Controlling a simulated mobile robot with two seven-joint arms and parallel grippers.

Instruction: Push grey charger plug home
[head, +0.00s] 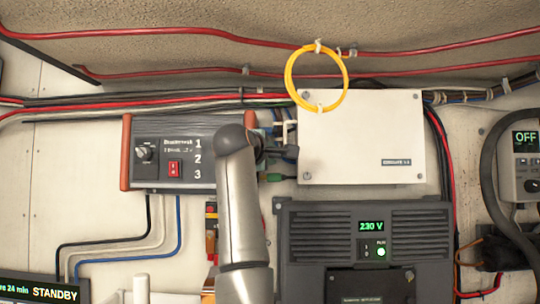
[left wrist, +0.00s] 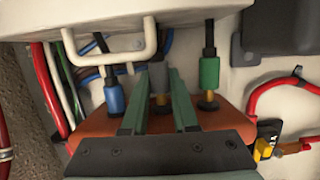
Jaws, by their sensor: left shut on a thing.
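The grey plug (left wrist: 158,78) stands between the two green finger pads of my left gripper (left wrist: 160,92) in the left wrist view, and the gripper is shut on it. Brass shows at the plug's lower end, by the orange end face (left wrist: 90,140) of the charger; how deep it sits I cannot tell. A blue plug (left wrist: 114,97) is to its left and a green plug (left wrist: 208,72), also with brass showing, to its right. In the head view my left gripper (head: 277,150) is between the charger box (head: 157,128) and a white box; my arm hides the charger's right end. My right gripper is not in view.
The white box (head: 362,135) stands close to the right, with a white loop bracket (left wrist: 107,55) near my fingers. A dark unit (head: 420,255) reading 230 V is below it. A yellow cable coil (head: 316,78) hangs above. Red cables cross the top.

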